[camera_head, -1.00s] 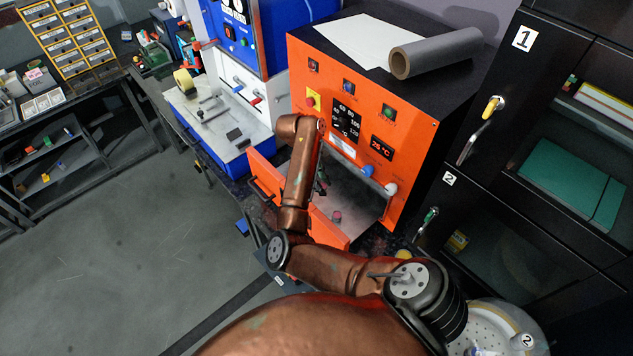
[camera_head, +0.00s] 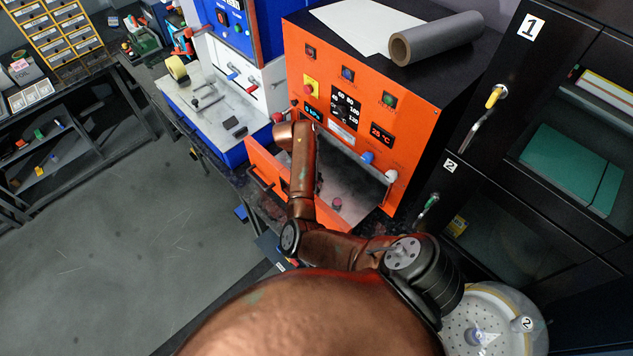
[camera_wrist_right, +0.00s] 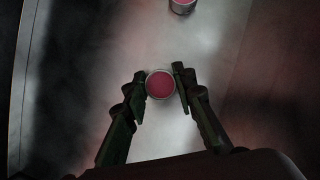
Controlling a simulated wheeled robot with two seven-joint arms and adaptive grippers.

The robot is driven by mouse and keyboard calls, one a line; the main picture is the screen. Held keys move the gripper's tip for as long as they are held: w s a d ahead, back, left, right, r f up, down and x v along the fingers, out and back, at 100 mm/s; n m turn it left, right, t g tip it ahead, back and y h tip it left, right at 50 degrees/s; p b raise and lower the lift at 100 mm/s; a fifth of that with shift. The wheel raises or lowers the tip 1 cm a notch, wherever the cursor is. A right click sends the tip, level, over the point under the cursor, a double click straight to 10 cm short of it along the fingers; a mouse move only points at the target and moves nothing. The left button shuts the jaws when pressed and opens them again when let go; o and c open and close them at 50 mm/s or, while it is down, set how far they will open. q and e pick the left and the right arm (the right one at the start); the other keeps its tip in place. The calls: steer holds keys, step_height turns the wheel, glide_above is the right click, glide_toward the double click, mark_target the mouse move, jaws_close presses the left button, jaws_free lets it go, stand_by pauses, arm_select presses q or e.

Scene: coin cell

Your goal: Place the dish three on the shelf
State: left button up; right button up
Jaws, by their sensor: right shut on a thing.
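A small round dish with pink content (camera_wrist_right: 160,85) is between the two fingers of my right gripper (camera_wrist_right: 161,87) in the right wrist view, and the gripper is shut on it. I cannot read a number on it. A second small pink dish (camera_wrist_right: 182,5) is cut off at the top edge. In the head view a small pink dish (camera_head: 336,204) stands on the grey metal surface inside the open orange oven (camera_head: 348,185). My right arm reaches into the oven's opening and hides the fingers there. My left gripper is not in view.
The oven's orange door (camera_head: 265,172) is folded down at the front left. A grey roll (camera_head: 436,38) and a white sheet (camera_head: 366,24) lie on top of the oven. A round white container marked 2 (camera_head: 492,310) is at the lower right. Black cabinets stand at right.

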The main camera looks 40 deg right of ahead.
steer(key=shift+d+f, duration=0.1)
steer(key=shift+f, duration=0.1)
steer(key=shift+f+b, duration=0.2)
steer(key=shift+b, duration=0.1)
steer(key=o, duration=1.1)
steer(key=shift+r, duration=0.1)
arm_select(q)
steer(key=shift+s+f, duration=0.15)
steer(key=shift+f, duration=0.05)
arm_select(e)
steer(key=shift+o, duration=0.2)
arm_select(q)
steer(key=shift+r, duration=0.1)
arm_select(e)
steer(key=shift+r+p, duration=0.25)
steer(key=shift+p, duration=0.15)
arm_select(q)
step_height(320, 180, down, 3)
steer(key=b, duration=0.3)
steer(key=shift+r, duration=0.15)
arm_select(e)
steer(key=v, duration=1.2)
